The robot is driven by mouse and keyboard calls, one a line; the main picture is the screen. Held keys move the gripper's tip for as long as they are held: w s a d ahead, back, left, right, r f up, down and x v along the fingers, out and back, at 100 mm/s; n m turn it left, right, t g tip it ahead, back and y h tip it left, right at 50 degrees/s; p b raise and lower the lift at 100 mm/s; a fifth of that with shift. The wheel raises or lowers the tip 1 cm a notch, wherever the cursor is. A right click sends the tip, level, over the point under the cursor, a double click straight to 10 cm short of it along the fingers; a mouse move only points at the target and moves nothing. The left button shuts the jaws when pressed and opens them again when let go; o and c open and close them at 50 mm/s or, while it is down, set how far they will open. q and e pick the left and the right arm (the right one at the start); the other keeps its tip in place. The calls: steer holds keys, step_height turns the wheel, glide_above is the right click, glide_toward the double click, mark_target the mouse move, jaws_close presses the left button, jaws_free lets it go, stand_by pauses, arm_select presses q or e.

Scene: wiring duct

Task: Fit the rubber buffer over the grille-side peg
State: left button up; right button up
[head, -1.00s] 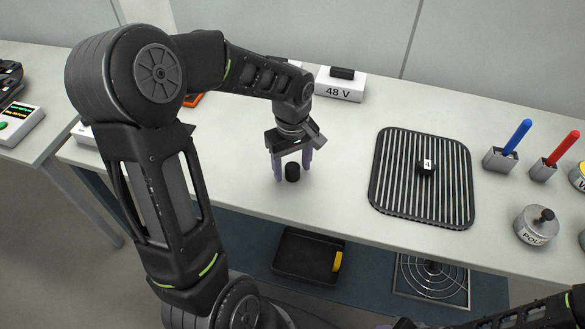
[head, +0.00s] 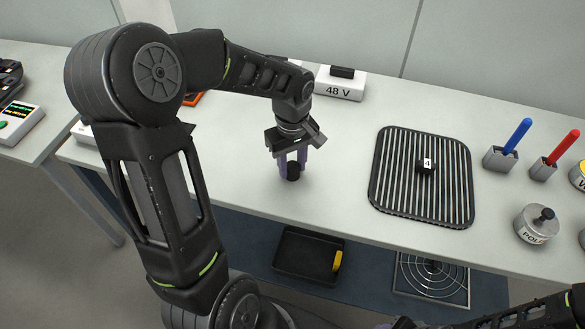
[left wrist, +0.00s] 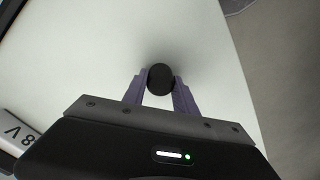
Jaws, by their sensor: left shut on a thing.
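A small black cylinder (head: 293,173), which looks like the rubber buffer, stands upright on the pale table. My left gripper (head: 292,166) comes down over it from above, its purple fingers shut on its sides. In the left wrist view the round black top of the buffer (left wrist: 160,78) sits between the fingertips (left wrist: 160,90). The black slatted grille (head: 385,190) lies to the right, apart from the gripper. I cannot make out the grille-side peg.
Holders with a blue handle (head: 517,135) and a red handle (head: 562,148) and a metal pot (head: 536,224) stand further right. A white 48 V box (head: 341,86) stands behind. Table between buffer and grille is clear.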

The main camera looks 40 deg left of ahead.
mark_target(292, 165)
arm_select(q)
jaws_close()
step_height(292, 165, up, 10)
steer(key=shift+b, duration=0.45)
stand_by(0.7)
